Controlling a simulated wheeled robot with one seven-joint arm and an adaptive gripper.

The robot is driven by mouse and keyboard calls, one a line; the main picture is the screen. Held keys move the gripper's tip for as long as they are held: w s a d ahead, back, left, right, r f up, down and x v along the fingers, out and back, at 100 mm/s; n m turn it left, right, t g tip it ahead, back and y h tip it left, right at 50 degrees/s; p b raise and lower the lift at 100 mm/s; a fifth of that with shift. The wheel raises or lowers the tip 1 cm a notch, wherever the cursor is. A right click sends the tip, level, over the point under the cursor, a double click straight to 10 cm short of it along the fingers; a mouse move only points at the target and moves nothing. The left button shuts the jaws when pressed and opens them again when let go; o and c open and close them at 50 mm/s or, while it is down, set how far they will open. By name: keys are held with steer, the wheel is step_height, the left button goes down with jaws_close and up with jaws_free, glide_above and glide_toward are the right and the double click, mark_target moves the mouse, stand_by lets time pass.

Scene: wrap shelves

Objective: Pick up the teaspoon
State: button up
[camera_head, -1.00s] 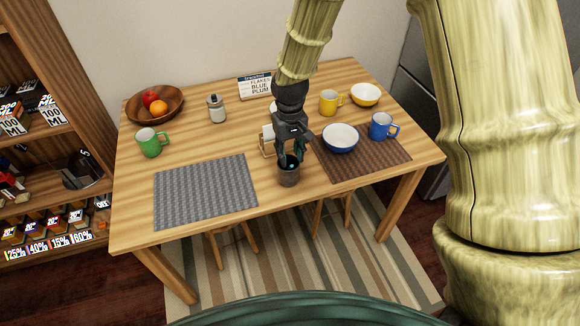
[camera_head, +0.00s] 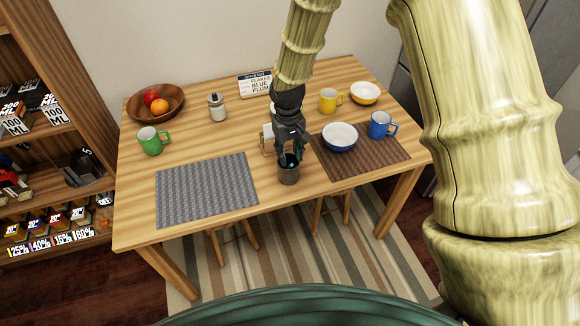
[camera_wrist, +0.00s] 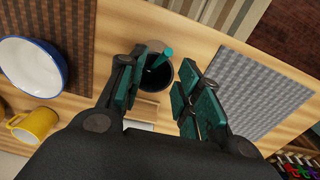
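The teaspoon (camera_wrist: 163,56) shows in the wrist view as a teal handle sticking up at a tilt from a dark cup (camera_wrist: 157,78). The spoon's lower part is hidden inside the cup. In the head view the cup (camera_head: 288,177) stands near the table's front edge, between the two placemats. My gripper (camera_head: 290,154) is just above the cup, pointing down. In the wrist view my gripper (camera_wrist: 157,88) is open, with its teal fingers on either side of the cup and spoon, and a gap between them.
A grey placemat (camera_head: 205,189) lies left of the cup. A brown placemat (camera_head: 362,163) to the right holds a blue bowl (camera_head: 340,137) and a blue mug (camera_head: 380,126). A small holder (camera_head: 267,141) stands close behind the cup.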

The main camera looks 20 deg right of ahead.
mark_target(289, 168)
steer(key=shift+d+f+p, duration=0.2)
steer(key=shift+f+p, duration=0.3)
steer(key=shift+f, duration=0.7)
steer(key=shift+d+f+p, duration=0.15)
steer(key=shift+f+p, duration=0.3)
steer(key=shift+f, duration=0.75)
jaws_close()
